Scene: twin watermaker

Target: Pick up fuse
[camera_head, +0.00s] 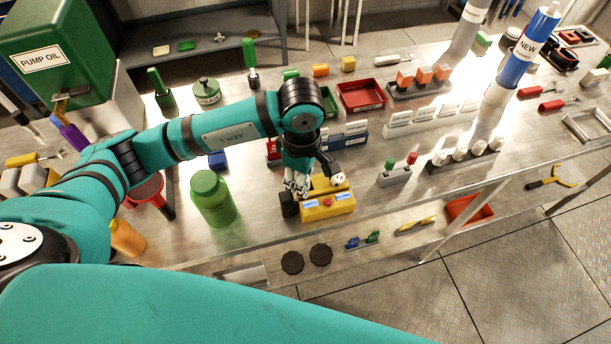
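My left gripper (297,186) points down at the left side of a yellow box (328,208) with blue displays and a red button. Its fingers are small and partly in shadow; whether they are open, or hold anything, cannot be made out. A small whitish round part (338,180) shows on top of the yellow box, just right of the gripper. No part is clearly readable as a fuse. Several white cylinders (461,153) stand in a dark rack to the right, and orange-red blocks (424,75) sit in a grey rack farther back. My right gripper is not in view.
A green bottle (212,198) stands left of the gripper. A block with red and green caps (398,170) stands right of the yellow box. A red tray (361,95) and labelled white rack (430,117) lie behind. The bench front right of the box is fairly clear.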

